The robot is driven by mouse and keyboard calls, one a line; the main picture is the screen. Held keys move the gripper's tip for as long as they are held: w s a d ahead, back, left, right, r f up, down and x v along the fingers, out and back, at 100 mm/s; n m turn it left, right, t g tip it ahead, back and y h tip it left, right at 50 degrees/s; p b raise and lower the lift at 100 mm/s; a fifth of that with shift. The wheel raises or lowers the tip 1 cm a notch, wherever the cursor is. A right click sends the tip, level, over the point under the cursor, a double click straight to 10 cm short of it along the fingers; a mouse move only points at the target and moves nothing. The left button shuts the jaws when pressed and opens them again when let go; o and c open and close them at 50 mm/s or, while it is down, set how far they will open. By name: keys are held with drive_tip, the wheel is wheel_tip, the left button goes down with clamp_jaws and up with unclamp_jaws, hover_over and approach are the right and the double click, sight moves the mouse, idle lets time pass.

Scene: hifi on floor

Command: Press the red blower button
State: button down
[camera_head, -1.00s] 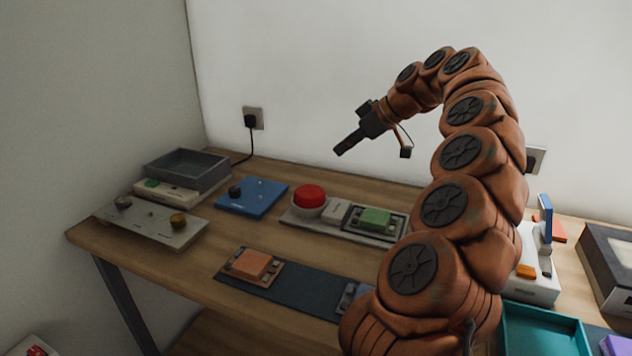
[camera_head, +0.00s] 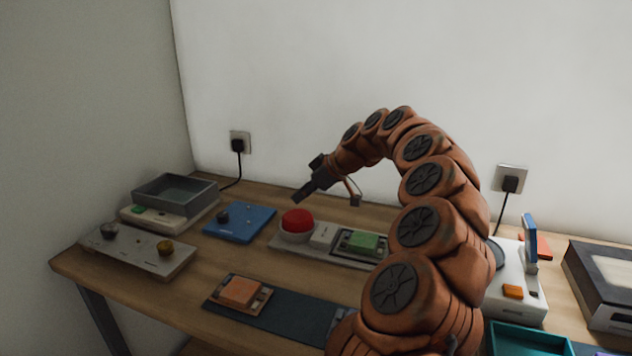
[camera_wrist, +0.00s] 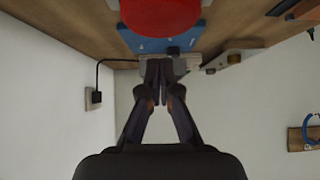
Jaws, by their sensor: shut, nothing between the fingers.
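The red blower button (camera_head: 297,221) is a large red dome on a pale base plate (camera_head: 283,247) at the middle of the bench. My gripper (camera_head: 298,198) is shut and empty. In the head view it appears just above the red button, pointing down and to the left. In the wrist view the red button (camera_wrist: 160,12) fills the top middle, and my closed fingertips (camera_wrist: 160,66) point up the picture toward it, with a visible gap. I see no contact between fingers and button.
A green block (camera_head: 363,241) sits right of the button on the same plate. A blue panel (camera_head: 240,222) lies to its left, with a grey tray (camera_head: 175,192) beyond. An orange block (camera_head: 240,291) lies in front on a dark mat (camera_head: 290,312). A white device (camera_head: 515,290) stands right.

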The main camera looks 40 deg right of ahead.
sight(294, 213)
drive_tip(key=shift+d+f, duration=0.1)
drive_tip(key=shift+f, duration=1.7)
